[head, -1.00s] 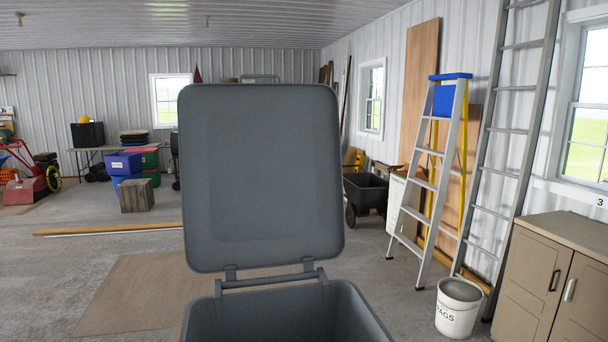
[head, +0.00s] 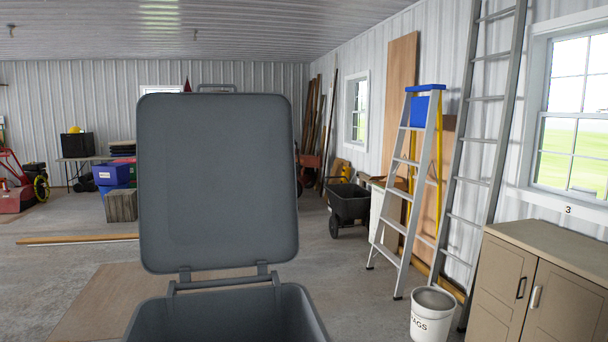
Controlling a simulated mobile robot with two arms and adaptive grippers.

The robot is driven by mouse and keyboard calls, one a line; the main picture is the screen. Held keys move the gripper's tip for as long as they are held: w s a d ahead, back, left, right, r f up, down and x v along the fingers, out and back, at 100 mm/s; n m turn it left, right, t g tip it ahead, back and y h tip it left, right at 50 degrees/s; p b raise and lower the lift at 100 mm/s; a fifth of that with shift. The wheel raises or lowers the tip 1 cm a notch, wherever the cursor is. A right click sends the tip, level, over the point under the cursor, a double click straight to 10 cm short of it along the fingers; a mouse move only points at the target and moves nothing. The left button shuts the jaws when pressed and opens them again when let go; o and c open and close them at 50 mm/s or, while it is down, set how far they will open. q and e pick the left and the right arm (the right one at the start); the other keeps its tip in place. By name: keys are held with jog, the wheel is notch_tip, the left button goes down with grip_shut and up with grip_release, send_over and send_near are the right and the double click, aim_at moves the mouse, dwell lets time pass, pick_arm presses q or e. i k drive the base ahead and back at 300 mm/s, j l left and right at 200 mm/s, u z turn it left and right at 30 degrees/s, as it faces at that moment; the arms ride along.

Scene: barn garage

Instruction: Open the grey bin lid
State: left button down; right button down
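The grey bin (head: 304,318) stands right in front of me at the bottom of the head view, its mouth open toward me. Its grey lid (head: 217,180) stands upright behind the opening, joined to the bin's back rim by a hinge bar. The lower part of the bin is cut off by the frame edge. Neither of my grippers shows in the head view.
A white rag bucket (head: 432,314) and a stepladder (head: 402,190) stand to the right. A beige cabinet (head: 540,290) is at the far right. A black cart (head: 348,204) is farther back.

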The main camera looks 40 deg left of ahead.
aim_at(217, 189)
jog(key=i+l+z, duration=0.35)
jog(key=l, duration=0.15)
jog(key=i+l+z, duration=0.65)
jog(key=i, duration=0.25)
jog(key=i+l+u, duration=0.1)
jog(key=i+u, duration=0.15)
jog(key=i, duration=0.25)
jog(key=i+l+u, duration=0.25)
jog(key=i, duration=0.25)
jog(key=i+j+u, duration=0.3)
jog(key=u, duration=0.15)
jog(key=i+j+u, duration=0.1)
jog(key=i+u, duration=0.85)
jog(key=i+l+u, duration=0.25)
jog(key=i+u, duration=0.25)
jog(key=i+j+u, duration=0.1)
jog(key=i+u, duration=0.3)
jog(key=i+l+u, duration=0.1)
jog(key=i+u, duration=0.3)
jog(key=i+l+u, duration=0.25)
jog(key=i+u, duration=0.15)
jog(key=i, duration=0.15)
